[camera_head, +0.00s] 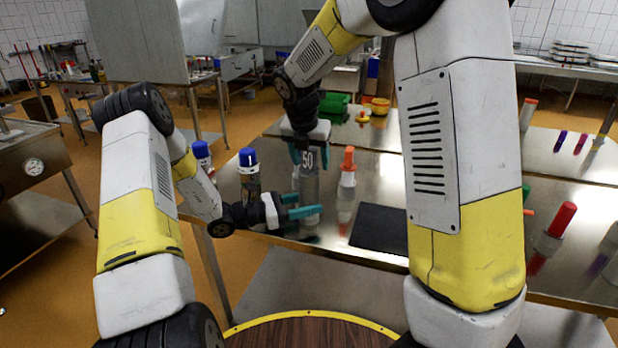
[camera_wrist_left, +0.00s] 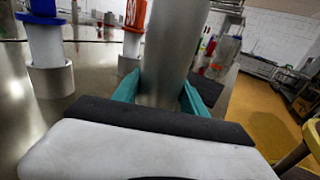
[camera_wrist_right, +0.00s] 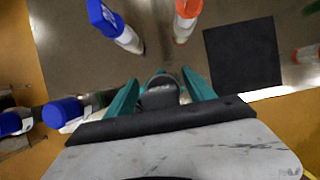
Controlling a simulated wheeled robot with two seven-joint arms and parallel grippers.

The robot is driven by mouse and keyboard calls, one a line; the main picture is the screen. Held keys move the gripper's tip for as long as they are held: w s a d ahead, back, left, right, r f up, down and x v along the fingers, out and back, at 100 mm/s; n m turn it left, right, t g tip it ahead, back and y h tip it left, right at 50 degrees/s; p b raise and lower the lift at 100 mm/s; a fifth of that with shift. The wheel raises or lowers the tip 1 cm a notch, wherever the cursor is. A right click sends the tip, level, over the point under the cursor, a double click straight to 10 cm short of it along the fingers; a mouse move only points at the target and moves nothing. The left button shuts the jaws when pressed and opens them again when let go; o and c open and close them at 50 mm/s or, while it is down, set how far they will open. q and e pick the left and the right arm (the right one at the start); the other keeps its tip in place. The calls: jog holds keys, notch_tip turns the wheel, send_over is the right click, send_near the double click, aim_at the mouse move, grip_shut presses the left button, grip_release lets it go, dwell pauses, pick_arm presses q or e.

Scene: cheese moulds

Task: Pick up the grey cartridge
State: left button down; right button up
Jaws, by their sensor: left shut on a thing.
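The grey cartridge (camera_head: 309,186) is a smooth upright cylinder at the near part of the metal table. My left gripper (camera_head: 308,206) is shut on its side, low down. In the left wrist view the cartridge (camera_wrist_left: 172,45) rises between the two teal fingers (camera_wrist_left: 160,92). My right gripper (camera_head: 308,155) is above, pointing down, with its fingers on either side of the cartridge's top. In the right wrist view the dark round top (camera_wrist_right: 160,92) sits between the spread fingers, with gaps beside it. Whether the cartridge's base touches the table is unclear.
A blue-capped cartridge (camera_head: 249,178) stands left of the grey one, and an orange-capped one (camera_head: 348,168) stands to its right. A black mat (camera_head: 380,228) lies at the right. A green crate (camera_head: 332,107) is farther back. A red-capped item (camera_head: 563,220) is on the right table.

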grip_shut()
notch_tip(320, 180, up, 18)
dwell(0.5)
pick_arm(q)
jog(key=c, duration=0.5)
grip_release()
jog(key=shift+a, duration=0.1)
